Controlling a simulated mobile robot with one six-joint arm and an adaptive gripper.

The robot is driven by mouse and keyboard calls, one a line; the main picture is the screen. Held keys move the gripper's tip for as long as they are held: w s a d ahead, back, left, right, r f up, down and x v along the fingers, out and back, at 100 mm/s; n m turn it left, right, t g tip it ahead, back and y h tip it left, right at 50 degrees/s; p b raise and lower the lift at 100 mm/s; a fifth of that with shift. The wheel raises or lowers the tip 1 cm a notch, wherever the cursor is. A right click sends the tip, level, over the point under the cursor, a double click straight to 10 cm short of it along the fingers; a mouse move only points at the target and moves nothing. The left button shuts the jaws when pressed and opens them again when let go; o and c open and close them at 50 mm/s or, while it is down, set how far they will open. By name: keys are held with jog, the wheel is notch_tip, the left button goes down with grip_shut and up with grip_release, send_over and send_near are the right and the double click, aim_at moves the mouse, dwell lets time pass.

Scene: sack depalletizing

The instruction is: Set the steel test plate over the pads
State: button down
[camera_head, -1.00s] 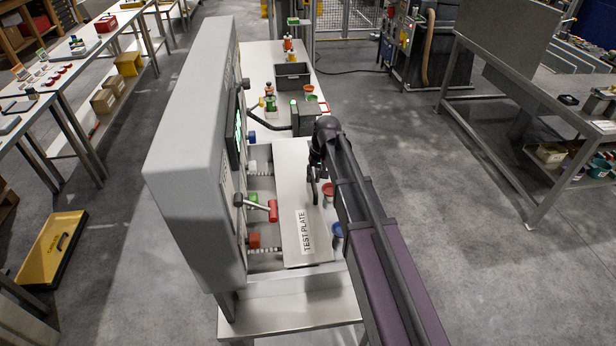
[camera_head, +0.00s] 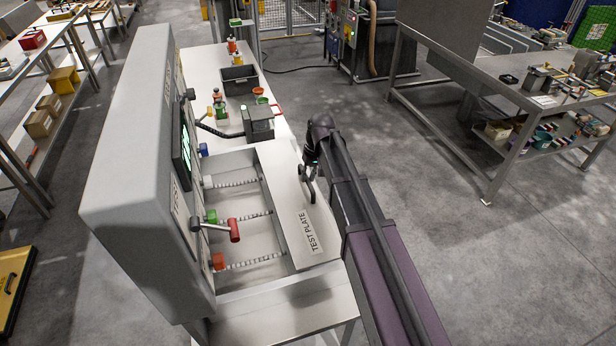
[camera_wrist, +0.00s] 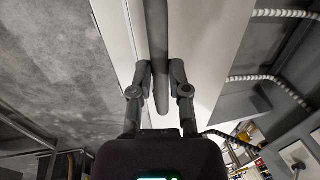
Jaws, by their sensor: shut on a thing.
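The pale steel test plate (camera_head: 292,205) is a long flat plate with a "TEST PLATE" label at its near end. It lies along the right side of the open bay (camera_head: 232,215) in the grey machine. My gripper (camera_head: 312,178) is at the plate's right side, shut on its dark bar handle. In the wrist view the handle (camera_wrist: 158,45) runs between the two fingers (camera_wrist: 160,78), with the plate (camera_wrist: 205,50) behind it. I cannot make out the pads; the plate and my arm hide part of the bench. Whether the plate touches the bench is unclear.
The grey machine housing (camera_head: 145,170) stands left of the bay. A red-ended lever (camera_head: 234,230) projects over it. Ribbed strips (camera_head: 255,262) cross the bay. A dark box (camera_head: 258,122) and a black bin (camera_head: 239,80) stand farther back. Open floor (camera_head: 450,240) lies right.

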jog(key=shift+w+d, duration=0.25)
jog(key=shift+d, duration=0.1)
